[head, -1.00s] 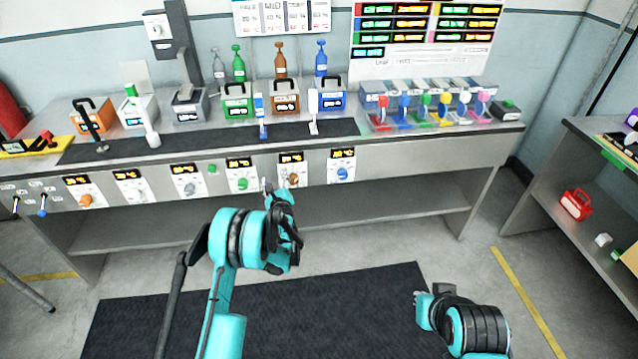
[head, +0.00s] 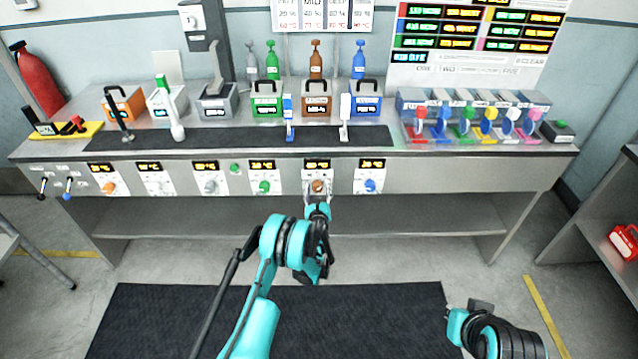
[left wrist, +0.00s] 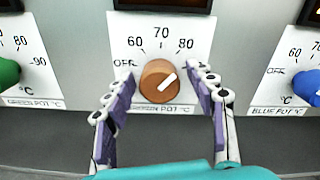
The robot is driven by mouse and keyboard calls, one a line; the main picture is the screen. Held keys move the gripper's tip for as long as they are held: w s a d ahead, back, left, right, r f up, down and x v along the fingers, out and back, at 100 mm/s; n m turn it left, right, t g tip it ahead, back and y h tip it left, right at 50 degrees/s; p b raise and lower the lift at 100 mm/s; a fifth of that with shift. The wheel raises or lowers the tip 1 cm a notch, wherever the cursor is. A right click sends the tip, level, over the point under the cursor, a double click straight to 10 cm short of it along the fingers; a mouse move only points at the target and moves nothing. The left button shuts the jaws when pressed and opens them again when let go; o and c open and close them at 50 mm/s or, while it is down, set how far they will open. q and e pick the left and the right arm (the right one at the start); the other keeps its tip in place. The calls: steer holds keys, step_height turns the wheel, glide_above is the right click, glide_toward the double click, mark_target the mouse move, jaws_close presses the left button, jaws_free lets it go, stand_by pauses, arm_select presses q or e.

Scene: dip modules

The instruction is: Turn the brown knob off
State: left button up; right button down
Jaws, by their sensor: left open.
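The brown knob (head: 318,186) is on the front panel of the counter. In the left wrist view the brown knob (left wrist: 160,82) sits on a white dial plate, its white pointer aimed up and right, past the 80 mark. OFF is printed at the dial's left; its right side is partly hidden by a finger. My left gripper (head: 317,203) is in front of the knob. In the left wrist view its open fingers (left wrist: 161,88) stand left and right of the knob, with gaps on both sides. My right gripper (head: 462,309) is low at the right, away from the counter; its jaws are unclear.
The green knob (head: 264,186) and the blue knob (head: 370,186) flank the brown one on the same panel. Pots, bottles and levers stand on the counter (head: 480,148) above.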

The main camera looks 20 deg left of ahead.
arm_select(q)
steer(key=shift+r, duration=0.15)
steer(key=shift+s, duration=0.15)
steer(key=shift+c, duration=1.3)
steer(key=c, duration=0.9)
